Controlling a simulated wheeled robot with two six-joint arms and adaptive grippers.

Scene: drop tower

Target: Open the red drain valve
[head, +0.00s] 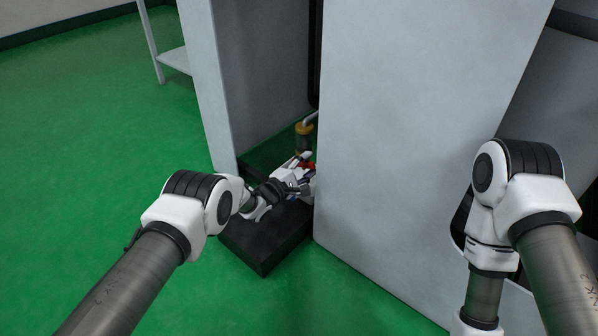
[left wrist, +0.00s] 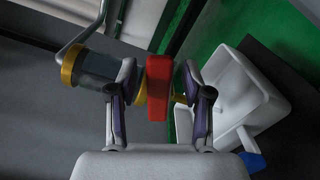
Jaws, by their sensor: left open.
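The red drain valve handle (left wrist: 158,88) stands between the two fingers of my left gripper (left wrist: 161,95) in the left wrist view. The fingers are apart, one on each side of the handle. I see small gaps, so it is not clearly touched. In the head view only a bit of the red handle (head: 311,164) shows beside my left gripper (head: 302,170), inside the opening between two grey panels. Yellow fitting parts show behind the handle. My right arm comes in at the right, but its gripper is outside the picture.
A pipe with a yellow collar (head: 304,128) rises above the valve; it also shows in the left wrist view (left wrist: 68,66). A white container (left wrist: 232,88) lies close beside the fingers. A black base (head: 265,242) sits below. A large grey panel (head: 410,130) bounds the opening's right.

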